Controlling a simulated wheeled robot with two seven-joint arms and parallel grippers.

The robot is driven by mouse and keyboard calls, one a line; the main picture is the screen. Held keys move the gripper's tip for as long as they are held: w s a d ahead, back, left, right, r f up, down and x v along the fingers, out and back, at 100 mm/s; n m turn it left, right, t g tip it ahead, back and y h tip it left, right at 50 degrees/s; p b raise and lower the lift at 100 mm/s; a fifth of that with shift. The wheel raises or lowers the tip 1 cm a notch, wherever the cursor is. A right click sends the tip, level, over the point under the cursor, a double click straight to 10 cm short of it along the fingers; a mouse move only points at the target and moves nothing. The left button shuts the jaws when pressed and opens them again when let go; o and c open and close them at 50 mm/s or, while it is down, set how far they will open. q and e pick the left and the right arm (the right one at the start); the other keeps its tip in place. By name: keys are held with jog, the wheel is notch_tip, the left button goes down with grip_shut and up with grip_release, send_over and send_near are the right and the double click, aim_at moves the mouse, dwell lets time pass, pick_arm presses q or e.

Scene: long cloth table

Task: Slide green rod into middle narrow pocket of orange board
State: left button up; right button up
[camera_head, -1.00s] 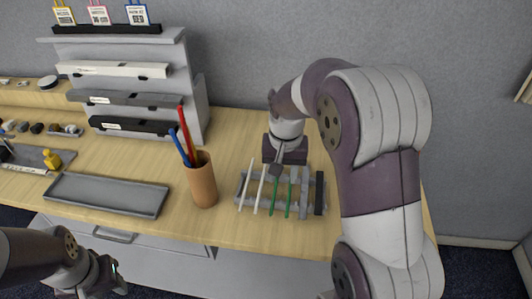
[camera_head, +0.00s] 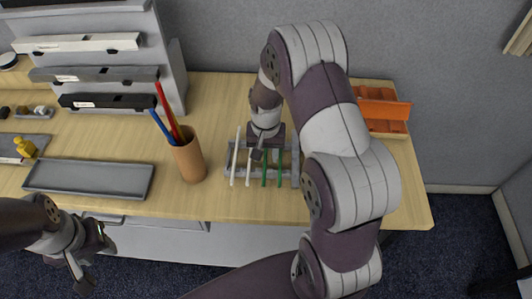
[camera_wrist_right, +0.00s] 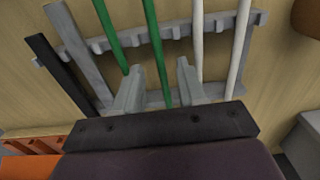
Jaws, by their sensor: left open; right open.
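Two green rods, one (camera_head: 265,170) next to the white rods and one (camera_head: 280,168) on the outer side, lie across a grey rack; they also show in the right wrist view, the inner one (camera_wrist_right: 155,40) and the outer one (camera_wrist_right: 108,35). My right gripper (camera_head: 258,152) is over the rack. In the wrist view its open fingers (camera_wrist_right: 158,85) stand on either side of the inner green rod, apart from it. The orange board (camera_head: 385,112) stands at the back right, partly behind my right arm; its pockets are not clear. My left gripper (camera_head: 88,258) is open and empty at the lower left.
Two white rods (camera_wrist_right: 197,40) lie beside the green ones on the rack (camera_wrist_right: 180,28). A brown cup (camera_head: 189,160) with pens stands left of the rack. A grey tray (camera_head: 88,180) and a tiered shelf (camera_head: 175,85) are farther left. Bare table lies behind the cup.

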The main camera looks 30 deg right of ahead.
jog(key=shift+w+f, duration=0.1)
jog(key=shift+w, duration=0.15)
grip_shut()
